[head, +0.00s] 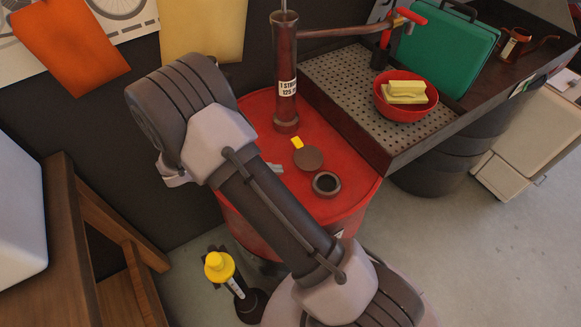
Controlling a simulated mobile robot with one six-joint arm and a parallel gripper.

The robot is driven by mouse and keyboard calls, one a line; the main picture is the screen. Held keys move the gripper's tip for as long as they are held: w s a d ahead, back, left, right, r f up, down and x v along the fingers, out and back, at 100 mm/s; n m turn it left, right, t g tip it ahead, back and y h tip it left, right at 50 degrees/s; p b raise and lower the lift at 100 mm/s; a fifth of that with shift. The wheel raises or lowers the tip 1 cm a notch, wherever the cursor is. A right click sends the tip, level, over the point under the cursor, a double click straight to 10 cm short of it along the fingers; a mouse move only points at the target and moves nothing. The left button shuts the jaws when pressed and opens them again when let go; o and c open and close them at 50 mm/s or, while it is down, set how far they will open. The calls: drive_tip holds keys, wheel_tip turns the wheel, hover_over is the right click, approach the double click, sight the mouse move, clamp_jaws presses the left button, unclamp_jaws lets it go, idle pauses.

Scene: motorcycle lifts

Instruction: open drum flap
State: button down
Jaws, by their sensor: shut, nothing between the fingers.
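The red drum (346,203) stands in the middle of the head view, partly behind my arm. On its lid is a dark round opening with a raised ring (326,184). A brown round flap (308,158) lies beside the ring on its far left side, off the opening, so the opening shows uncovered. A yellow tab (297,142) shows at the flap's far edge. My arm crosses the drum's left side and hides part of the lid. I cannot make out my gripper. A small pale shape (275,167) shows beside the arm on the lid; I cannot tell what it is.
A tall pump cylinder (286,80) stands on the drum's back. A perforated metal bench top (340,75) adjoins at right, with a red bowl (404,107) and a green case (440,45). A yellow-topped bottle (219,265) stands low left. Wooden furniture (125,255) is at left.

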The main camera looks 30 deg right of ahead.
sight(287, 156)
drive_tip(key=w+n+t, duration=0.1)
drive_tip(key=w+a+n+t+h, duration=0.1)
drive_tip(key=w, duration=0.1)
drive_tip(key=w+n+t+h+b, duration=0.1)
drive_tip(key=n, duration=0.1)
drive_tip(key=shift+w+a+r, duration=0.35)
drive_tip(key=shift+w+d+r, duration=0.1)
drive_tip(key=shift+d, duration=0.2)
drive_tip(key=b+x, duration=0.3)
drive_tip(key=x, duration=0.6)
drive_tip(key=shift+w+d+r, duration=0.1)
drive_tip(key=shift+d, duration=0.05)
drive_tip(key=shift+m+t, duration=0.8)
drive_tip(key=shift+m, duration=0.1)
drive_tip(key=r+p, duration=0.1)
drive_tip(key=r, duration=0.1)
drive_tip(key=s+r, duration=0.1)
drive_tip(key=r, duration=0.1)
drive_tip(key=shift+p, duration=0.35)
drive_tip(key=shift+w+f, duration=0.1)
drive_tip(key=shift+f, duration=0.05)
